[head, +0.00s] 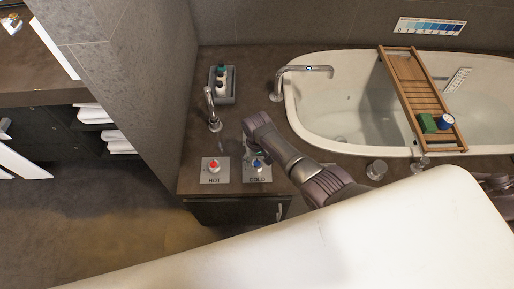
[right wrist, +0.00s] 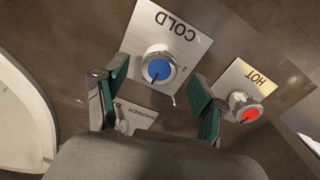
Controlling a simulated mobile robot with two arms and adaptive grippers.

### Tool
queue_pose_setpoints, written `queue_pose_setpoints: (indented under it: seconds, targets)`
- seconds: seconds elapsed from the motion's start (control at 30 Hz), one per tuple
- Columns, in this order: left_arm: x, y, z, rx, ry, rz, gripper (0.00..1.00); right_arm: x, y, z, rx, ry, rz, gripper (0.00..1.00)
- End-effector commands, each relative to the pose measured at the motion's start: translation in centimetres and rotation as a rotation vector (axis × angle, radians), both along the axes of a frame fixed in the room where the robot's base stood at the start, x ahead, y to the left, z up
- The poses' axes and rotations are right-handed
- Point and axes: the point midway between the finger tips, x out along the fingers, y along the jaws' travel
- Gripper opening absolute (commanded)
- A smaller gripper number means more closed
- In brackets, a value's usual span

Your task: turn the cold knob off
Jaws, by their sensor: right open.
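The cold knob (head: 258,164) is blue with a silver rim, on a pale plate marked COLD at the front of the brown counter. In the right wrist view the knob (right wrist: 158,68) lies between and beyond the fingertips, with a dark pointer line on its face. My right gripper (right wrist: 158,82) is open, its green-padded fingers on either side of the knob with nothing held. I cannot tell whether the fingers touch it. In the head view the right gripper (head: 250,151) is above the COLD plate, partly hidden by its wrist.
The red hot knob (head: 214,166) sits close to the left of the cold one. A plate marked SHOWER (right wrist: 136,117) is near the gripper. A tall faucet (head: 212,110), a bottle tray (head: 223,84) and the bathtub (head: 300,119) stand behind.

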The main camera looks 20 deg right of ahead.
Motion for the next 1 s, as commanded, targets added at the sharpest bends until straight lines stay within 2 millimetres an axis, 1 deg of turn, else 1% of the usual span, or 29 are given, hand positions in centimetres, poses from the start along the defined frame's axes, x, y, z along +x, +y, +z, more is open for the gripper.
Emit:
queue_pose_setpoints:
  seconds: [0.03, 0.2, 0.43, 0.6, 1.0]
  targets:
    - [0.0, 0.0, 0.0, 0.0, 0.0, 0.0, 0.7, 0.1, 0.0, 1.0, 0.002, -0.005, 0.0, 0.7]
    - [0.0, -0.1, 0.0, 0.0, -0.001, 0.0, 0.7, 0.2, 0.0, 4.1, 0.001, -0.005, 0.0, 0.7]
    - [0.0, -0.1, 0.0, -0.001, -0.001, 0.0, 0.7, 0.1, 0.0, 7.5, 0.001, -0.003, 0.001, 0.7]
    - [0.0, -0.1, 0.0, -0.001, -0.001, 0.0, 0.7, 0.0, 0.0, 8.5, 0.0, 0.0, 0.0, 0.7]
    - [0.1, -0.1, 0.0, -0.001, -0.001, 0.0, 0.7, 0.1, 0.0, 8.6, 0.0, 0.0, 0.0, 0.7]
